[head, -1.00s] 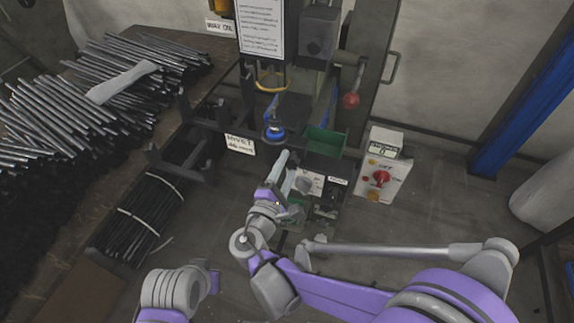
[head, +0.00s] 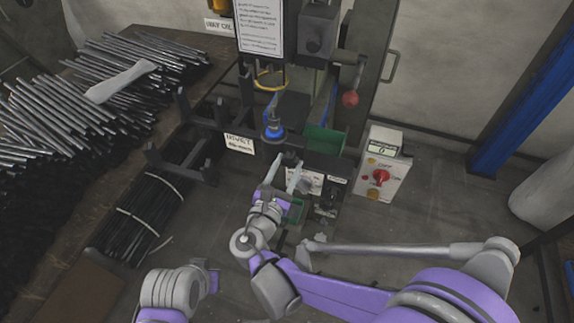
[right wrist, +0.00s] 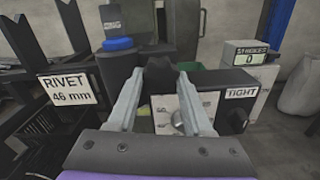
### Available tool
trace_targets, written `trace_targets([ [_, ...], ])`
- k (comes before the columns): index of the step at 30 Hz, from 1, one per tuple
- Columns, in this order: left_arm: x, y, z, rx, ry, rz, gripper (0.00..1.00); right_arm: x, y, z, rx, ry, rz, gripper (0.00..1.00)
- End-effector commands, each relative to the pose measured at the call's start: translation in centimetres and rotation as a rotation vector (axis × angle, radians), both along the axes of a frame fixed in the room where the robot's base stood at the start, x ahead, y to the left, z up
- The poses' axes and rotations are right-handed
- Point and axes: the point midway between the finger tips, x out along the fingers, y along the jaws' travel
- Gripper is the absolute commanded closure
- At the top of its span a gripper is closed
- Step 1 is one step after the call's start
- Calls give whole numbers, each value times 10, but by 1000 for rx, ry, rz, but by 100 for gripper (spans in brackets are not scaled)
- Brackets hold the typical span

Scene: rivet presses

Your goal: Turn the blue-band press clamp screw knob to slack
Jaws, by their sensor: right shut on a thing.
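The press with the blue band (head: 273,131) stands at the centre, and the band also shows in the right wrist view (right wrist: 118,44). My right gripper (head: 287,163) is at the front of this press. In the right wrist view, its two fingers are shut on a black clamp screw knob (right wrist: 159,76), one fingertip on each side. The fingers hide part of the knob's sides. A black block with a TIGHT label (right wrist: 240,93) is just right of the fingers. Part of my left arm shows at the lower left, but its gripper cannot be made out.
A pale panel with a grey dial (right wrist: 180,118) sits behind the right finger. A green bin (head: 324,140) and a counter box with a red switch (head: 381,176) are to the right. A RIVET sign (head: 240,144) and racks with rods (head: 145,210) are to the left.

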Motion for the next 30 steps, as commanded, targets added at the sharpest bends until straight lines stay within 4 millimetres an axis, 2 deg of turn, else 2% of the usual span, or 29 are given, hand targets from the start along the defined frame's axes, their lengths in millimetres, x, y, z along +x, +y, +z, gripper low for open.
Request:
trace_targets([
  [12,0,0,0,0,0,0,100,1,-1,2,-247,76,-2,100],
  [30,0,0,-1,0,0,0,100,1,-1,2,-308,95,-2,100],
])
